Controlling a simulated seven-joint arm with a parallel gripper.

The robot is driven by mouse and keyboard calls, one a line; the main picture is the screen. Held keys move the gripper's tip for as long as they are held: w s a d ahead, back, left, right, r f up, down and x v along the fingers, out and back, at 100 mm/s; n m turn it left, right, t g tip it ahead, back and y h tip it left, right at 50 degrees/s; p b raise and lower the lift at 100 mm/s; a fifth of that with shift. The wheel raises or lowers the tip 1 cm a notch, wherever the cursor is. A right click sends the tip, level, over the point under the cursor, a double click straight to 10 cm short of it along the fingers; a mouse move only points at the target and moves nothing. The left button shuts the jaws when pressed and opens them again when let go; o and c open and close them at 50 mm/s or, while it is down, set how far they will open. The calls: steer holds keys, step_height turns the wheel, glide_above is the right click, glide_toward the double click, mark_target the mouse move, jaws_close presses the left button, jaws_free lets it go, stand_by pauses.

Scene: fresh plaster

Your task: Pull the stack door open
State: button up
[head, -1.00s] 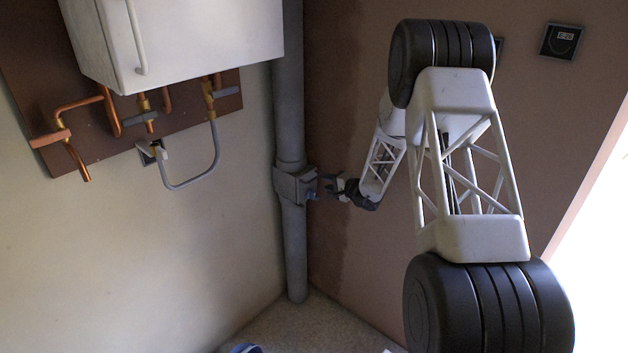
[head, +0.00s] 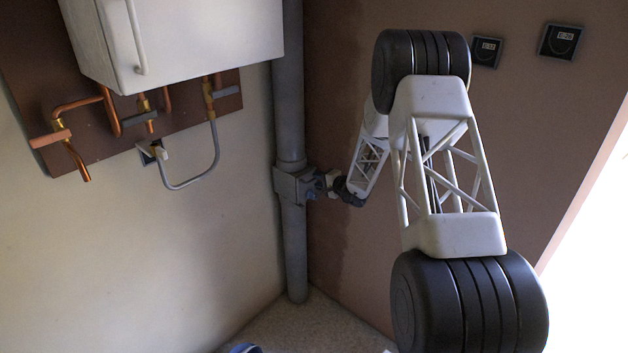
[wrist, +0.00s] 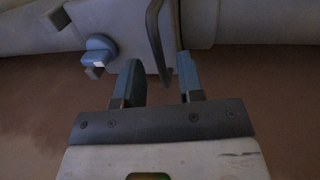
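The stack door (head: 290,186) is a grey hatch on the grey vertical stack pipe, low in the corner, in the head view. In the wrist view the door (wrist: 118,22) is a pale grey panel across the top and looks shut. A dark curved bar handle (wrist: 153,32) hangs on it. A blue knob (wrist: 99,50) sits left of the handle. My gripper (wrist: 159,68) is open, its two blue fingers pointing at the door. The lower end of the handle lies between the fingers, apparently without touching either one. In the head view my gripper (head: 326,181) is close beside the door's right side.
A white wall cabinet (head: 185,40) hangs upper left, above copper pipes (head: 78,103) and a grey hose (head: 190,185). The stack pipe (head: 294,250) runs to the floor. Two dark wall plates (head: 486,52) (head: 560,41) are at upper right. The space below the door is clear.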

mark_target(305, 182)
steer(key=shift+x, duration=1.35)
steer(key=shift+c, duration=0.5)
jaws_close()
